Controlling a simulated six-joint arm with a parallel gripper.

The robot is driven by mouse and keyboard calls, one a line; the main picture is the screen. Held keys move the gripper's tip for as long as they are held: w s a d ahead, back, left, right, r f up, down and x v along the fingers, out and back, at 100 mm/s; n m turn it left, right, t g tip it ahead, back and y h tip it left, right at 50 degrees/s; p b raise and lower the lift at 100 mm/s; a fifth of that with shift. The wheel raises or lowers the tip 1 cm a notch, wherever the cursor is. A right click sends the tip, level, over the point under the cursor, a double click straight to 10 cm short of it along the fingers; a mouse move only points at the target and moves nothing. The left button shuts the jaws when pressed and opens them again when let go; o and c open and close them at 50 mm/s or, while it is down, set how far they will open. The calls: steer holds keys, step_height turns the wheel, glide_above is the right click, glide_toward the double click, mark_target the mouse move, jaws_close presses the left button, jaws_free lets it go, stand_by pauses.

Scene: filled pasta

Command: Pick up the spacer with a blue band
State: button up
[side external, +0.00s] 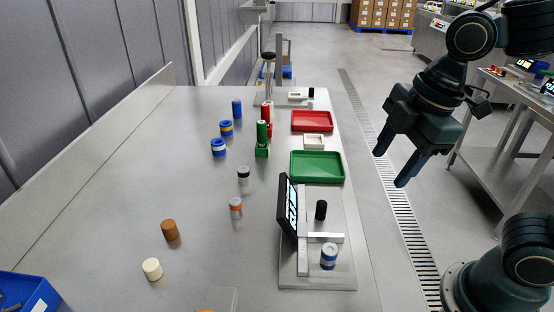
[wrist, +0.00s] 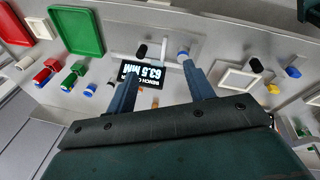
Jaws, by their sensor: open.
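The spacer with a blue band (side external: 329,257) is a short silver cylinder with a blue band around it. It stands upright on the near end of the grey gauge plate (side external: 341,275), at the table's right side in the side view. In the wrist view it shows small and blue (wrist: 183,52), just beyond the tip of the right finger. My gripper (side external: 390,168) is open and empty, raised in the air to the right of the table's edge and well apart from the spacer.
A black cylinder (side external: 321,210) and a tilted display (side external: 288,206) stand beside the spacer. Red (side external: 312,121) and green (side external: 317,166) trays lie behind. Silver spacers with orange (side external: 236,207) and black (side external: 243,175) bands, and several other cylinders, stand further left.

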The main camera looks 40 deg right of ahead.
steer(key=w+a+f+n+g, duration=0.3)
steer(key=a+n, duration=0.6)
steer(key=n, duration=0.5)
steer(key=shift+w+f+h, duration=0.15)
steer(key=shift+f+h, duration=0.25)
steer(key=shift+f, duration=0.2)
steer(key=shift+a+f, duration=0.1)
glide_above(330, 249)
steer(key=shift+f, duration=4.2)
steer(key=shift+f, duration=0.1)
steer(key=shift+f, duration=2.5)
